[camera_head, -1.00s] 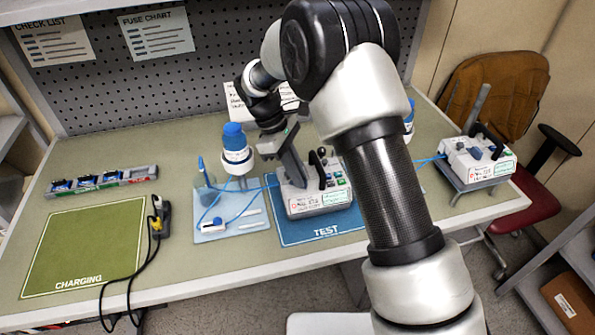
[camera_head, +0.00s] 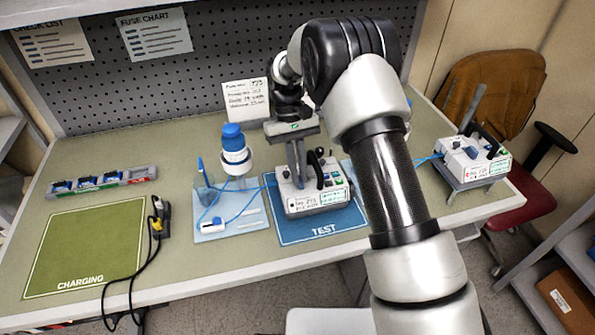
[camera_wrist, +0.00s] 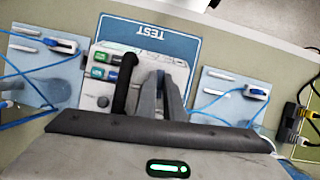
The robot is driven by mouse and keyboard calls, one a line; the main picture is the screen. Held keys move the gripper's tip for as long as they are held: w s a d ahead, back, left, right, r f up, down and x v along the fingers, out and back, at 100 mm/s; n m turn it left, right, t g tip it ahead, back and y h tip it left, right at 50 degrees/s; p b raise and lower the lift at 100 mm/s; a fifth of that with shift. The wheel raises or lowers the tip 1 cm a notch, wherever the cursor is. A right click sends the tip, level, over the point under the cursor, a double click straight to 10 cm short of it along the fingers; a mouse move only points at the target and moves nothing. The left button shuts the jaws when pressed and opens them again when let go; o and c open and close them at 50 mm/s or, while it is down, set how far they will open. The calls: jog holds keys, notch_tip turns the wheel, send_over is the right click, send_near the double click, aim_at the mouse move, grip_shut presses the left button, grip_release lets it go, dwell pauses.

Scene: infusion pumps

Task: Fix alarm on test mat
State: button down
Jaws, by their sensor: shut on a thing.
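The white infusion pump (camera_head: 318,197) stands on the blue test mat (camera_head: 292,232). It has a black handle (camera_head: 318,170), and green and blue buttons show in the wrist view on its face (camera_wrist: 96,88). My gripper (camera_head: 299,184) points down onto the top of this pump, left of the handle. In the wrist view my gripper (camera_wrist: 161,75) has its fingers close together beside the black handle. It is shut on a small part of the pump, which the fingers hide. No alarm light on the pump can be made out.
A blue-capped bottle (camera_head: 234,150) stands over a light blue tray (camera_head: 228,228) left of the pump. A second pump (camera_head: 478,165) is on a stand at right. Blue tubes run beside the test mat. The green charging mat (camera_head: 85,240), cable plugs (camera_head: 158,220) and fuse rack (camera_head: 100,181) lie left.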

jog(key=shift+d+m, duration=0.15)
jog(key=shift+m, duration=0.45)
jog(key=c, duration=1.9)
grip_release()
jog(key=shift+o, duration=0.2)
jog(key=p+v, duration=0.1)
jog(key=v, duration=1.6)
jog(key=shift+w+d+r+p, duration=0.2)
jog(key=shift+d+r+p, duration=0.05)
jog(key=shift+p, duration=0.05)
